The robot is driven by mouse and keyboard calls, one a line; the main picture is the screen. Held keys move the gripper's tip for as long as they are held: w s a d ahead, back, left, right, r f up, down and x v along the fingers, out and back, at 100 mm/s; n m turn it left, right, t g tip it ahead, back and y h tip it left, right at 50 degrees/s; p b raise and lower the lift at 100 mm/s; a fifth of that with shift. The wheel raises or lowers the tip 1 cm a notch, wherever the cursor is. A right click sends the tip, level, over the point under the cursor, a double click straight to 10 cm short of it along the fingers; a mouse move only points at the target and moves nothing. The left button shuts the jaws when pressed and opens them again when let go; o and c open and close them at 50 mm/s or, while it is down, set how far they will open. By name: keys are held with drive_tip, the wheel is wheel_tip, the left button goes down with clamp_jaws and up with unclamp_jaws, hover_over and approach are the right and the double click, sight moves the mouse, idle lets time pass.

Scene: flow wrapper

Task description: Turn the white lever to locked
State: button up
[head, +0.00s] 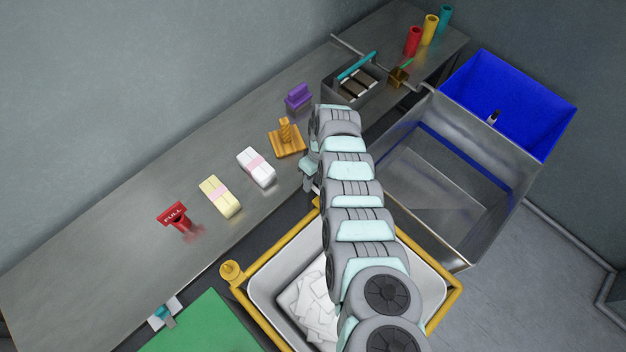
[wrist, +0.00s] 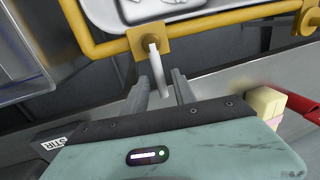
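The white lever (wrist: 156,68) shows in the wrist view, joined to a yellow mount (wrist: 149,32) on the yellow frame (wrist: 215,24). It points down the picture, slightly tilted, with its free end between my fingers. My gripper (wrist: 160,88) is open around the lever, one grey finger on each side, with a visible gap at least on the right. I cannot tell whether the left finger touches it. In the head view my arm hides most of my gripper and the lever. No locked mark is readable.
The yellow frame holds a white tub (head: 263,282) with white pieces, below my arm. A steel bench (head: 110,235) carries a red FULL sign (head: 175,217), a yellow block (head: 220,197) and a white block (head: 256,167). A steel bin (head: 455,150) stands right of my arm.

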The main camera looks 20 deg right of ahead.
clamp_jaws()
idle(1.2)
